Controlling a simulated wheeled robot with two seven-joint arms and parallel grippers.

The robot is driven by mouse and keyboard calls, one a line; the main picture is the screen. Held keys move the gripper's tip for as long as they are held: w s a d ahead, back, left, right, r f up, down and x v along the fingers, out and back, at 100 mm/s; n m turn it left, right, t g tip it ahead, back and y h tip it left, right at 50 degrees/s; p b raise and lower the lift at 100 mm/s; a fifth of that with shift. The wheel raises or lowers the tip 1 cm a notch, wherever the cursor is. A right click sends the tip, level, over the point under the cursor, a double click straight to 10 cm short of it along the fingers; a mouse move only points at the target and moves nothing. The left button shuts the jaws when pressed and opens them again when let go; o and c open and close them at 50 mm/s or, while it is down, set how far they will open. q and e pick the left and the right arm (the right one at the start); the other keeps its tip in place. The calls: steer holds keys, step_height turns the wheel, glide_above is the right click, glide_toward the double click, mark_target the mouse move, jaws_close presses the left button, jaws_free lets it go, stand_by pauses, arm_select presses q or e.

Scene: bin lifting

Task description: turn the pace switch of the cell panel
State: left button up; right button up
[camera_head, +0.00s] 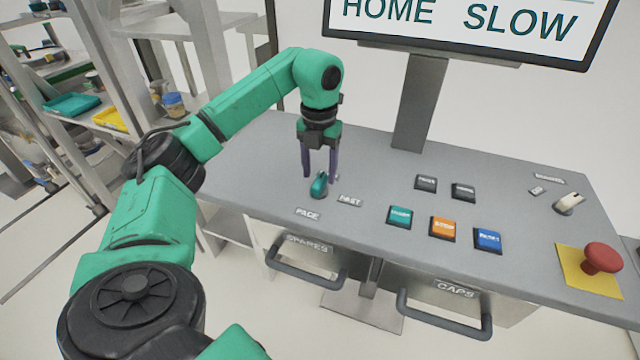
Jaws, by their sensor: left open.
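The pace switch (318,186) is a small green knob on the grey panel top, with a PACE label (307,214) in front of it and a FAST label (349,200) to its right. My left gripper (320,173) points down directly over the knob. Its two dark fingers stand apart, one to each side of the knob in this view. I cannot tell whether they touch it. The screen (470,22) above reads HOME and SLOW. My right gripper is not in view.
Green (400,216), orange (443,228) and blue (488,239) buttons sit to the right, with two dark buttons behind. A red mushroom button (601,258) is at far right, near a cream switch (569,203). Drawer handles (305,270) project below the panel's front edge.

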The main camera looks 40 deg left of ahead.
arm_select(q)
step_height(320, 180, down, 2)
steer(key=shift+f, duration=0.2)
steer(key=shift+s+f, duration=0.1)
steer(key=shift+f, duration=0.05)
steer(key=shift+s, duration=0.15)
steer(key=c, duration=0.3)
jaws_close()
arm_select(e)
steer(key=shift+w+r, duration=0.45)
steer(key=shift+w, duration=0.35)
